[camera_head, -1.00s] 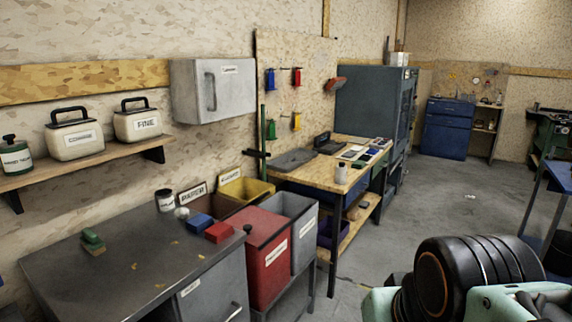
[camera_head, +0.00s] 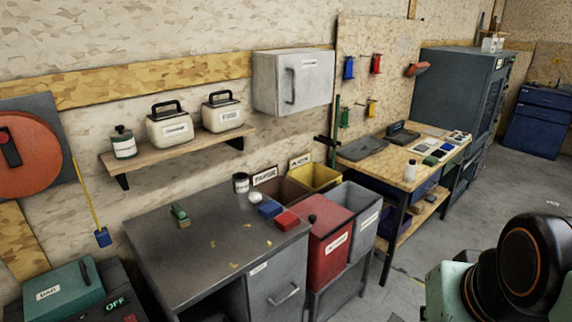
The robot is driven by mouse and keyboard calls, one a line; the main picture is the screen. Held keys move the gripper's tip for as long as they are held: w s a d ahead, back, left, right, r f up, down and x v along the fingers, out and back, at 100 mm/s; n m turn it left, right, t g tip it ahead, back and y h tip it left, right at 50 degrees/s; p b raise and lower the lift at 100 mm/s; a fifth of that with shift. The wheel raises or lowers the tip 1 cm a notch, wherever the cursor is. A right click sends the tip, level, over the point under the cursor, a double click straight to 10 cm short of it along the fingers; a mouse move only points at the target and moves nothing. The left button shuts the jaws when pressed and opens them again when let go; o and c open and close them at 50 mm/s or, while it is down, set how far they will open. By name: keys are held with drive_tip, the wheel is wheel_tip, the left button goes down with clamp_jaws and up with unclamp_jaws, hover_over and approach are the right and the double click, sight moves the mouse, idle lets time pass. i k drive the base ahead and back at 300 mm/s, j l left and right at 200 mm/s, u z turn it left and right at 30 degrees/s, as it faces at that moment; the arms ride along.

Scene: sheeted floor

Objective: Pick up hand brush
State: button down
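I cannot tell for certain which thing is the hand brush. A small green block with a tan underside (camera_head: 180,216), possibly a brush, lies on the dark metal bench top (camera_head: 150,240). A tool with a thin yellow handle and blue head (camera_head: 103,238) hangs against the wall at left. An orange-red object (camera_head: 416,69), too small to make out, is on the pegboard. A black and pale green part of my arm fills the lower right corner. My gripper does not show.
Blue (camera_head: 270,209) and red (camera_head: 288,221) blocks and small jars lie on the bench. A red bin (camera_head: 330,250) and grey bin (camera_head: 363,222) stand beside it. A wooden workbench (camera_head: 385,165) is behind. A teal case (camera_head: 62,293) is at lower left. Floor shows at right.

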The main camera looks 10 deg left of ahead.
sight(178, 213)
drive_tip(key=u, duration=1.5)
drive_tip(key=l+z, duration=0.1)
drive_tip(key=z, duration=0.35)
drive_tip(key=l+z, duration=0.15)
drive_tip(key=z, duration=0.3)
drive_tip(key=l+z, duration=0.1)
drive_tip(key=z, duration=0.3)
drive_tip(key=i+l+z, duration=0.55)
drive_tip(key=l, duration=0.15)
drive_tip(key=i+l+u, duration=0.15)
drive_tip(key=i+u, duration=0.15)
drive_tip(key=i+l+u, duration=0.3)
drive_tip(key=i+u, duration=0.2)
drive_tip(key=u, duration=0.25)
drive_tip(key=i+u, duration=0.15)
drive_tip(key=u, duration=0.35)
drive_tip(key=i+u, duration=0.2)
drive_tip(key=u, duration=0.25)
drive_tip(key=i+l+u, duration=0.15)
drive_tip(key=u, duration=0.35)
drive_tip(key=i+l+u, duration=0.1)
drive_tip(key=l+u, duration=0.15)
drive_tip(key=u, duration=0.2)
